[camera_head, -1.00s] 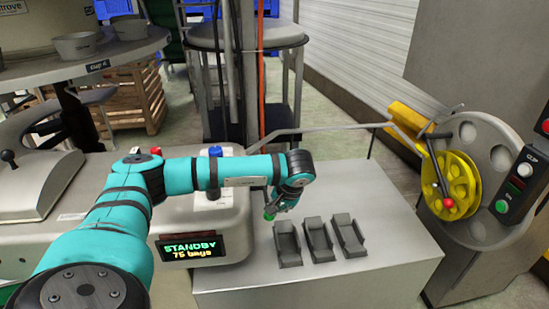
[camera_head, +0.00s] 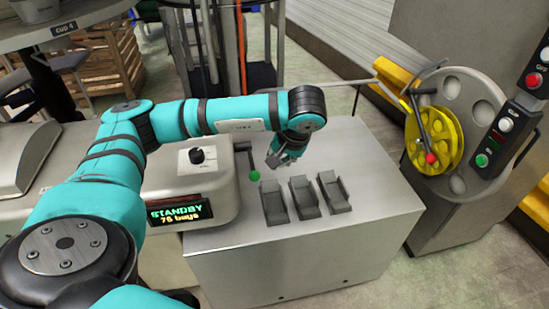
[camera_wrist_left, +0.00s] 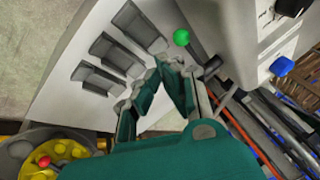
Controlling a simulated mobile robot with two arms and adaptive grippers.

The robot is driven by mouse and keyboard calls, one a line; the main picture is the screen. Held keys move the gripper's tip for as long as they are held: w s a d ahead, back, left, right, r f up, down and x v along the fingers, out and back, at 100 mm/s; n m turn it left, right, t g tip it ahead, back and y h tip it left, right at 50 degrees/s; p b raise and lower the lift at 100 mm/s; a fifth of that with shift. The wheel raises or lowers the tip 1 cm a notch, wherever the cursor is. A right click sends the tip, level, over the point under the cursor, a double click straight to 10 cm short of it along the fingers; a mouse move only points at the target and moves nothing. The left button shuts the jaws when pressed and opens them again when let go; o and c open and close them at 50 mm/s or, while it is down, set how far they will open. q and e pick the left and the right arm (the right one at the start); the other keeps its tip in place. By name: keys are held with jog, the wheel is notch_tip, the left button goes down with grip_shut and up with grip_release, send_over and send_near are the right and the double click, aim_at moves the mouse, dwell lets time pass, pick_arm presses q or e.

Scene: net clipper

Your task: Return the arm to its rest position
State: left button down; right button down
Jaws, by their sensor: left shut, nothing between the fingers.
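My left arm reaches in from the left over the steel cabinet top in the head view. Its gripper (camera_head: 283,157) hangs tilted down over the far part of the top, shut and empty. In the left wrist view the gripper's fingers (camera_wrist_left: 168,68) converge at the tips with nothing between them. A green ball knob on a dark lever (camera_head: 254,176) stands just left of the gripper and apart from it. The green ball also shows in the wrist view (camera_wrist_left: 181,37), ahead of the fingertips. My right gripper is not in view.
Three grey trays (camera_head: 305,197) sit in a row on the cabinet top (camera_head: 372,180), in front of the gripper. The machine's "STANDBY" display (camera_head: 188,212) is at left. A yellow reel (camera_head: 437,140) with a red-knobbed crank is at right. A blue knob (camera_wrist_left: 281,66) shows in the wrist view.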

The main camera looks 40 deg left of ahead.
pick_arm(q)
jog(key=shift+d+r, duration=0.1)
jog(key=shift+d, duration=0.1)
jog(key=shift+s, duration=0.1)
dwell(0.4)
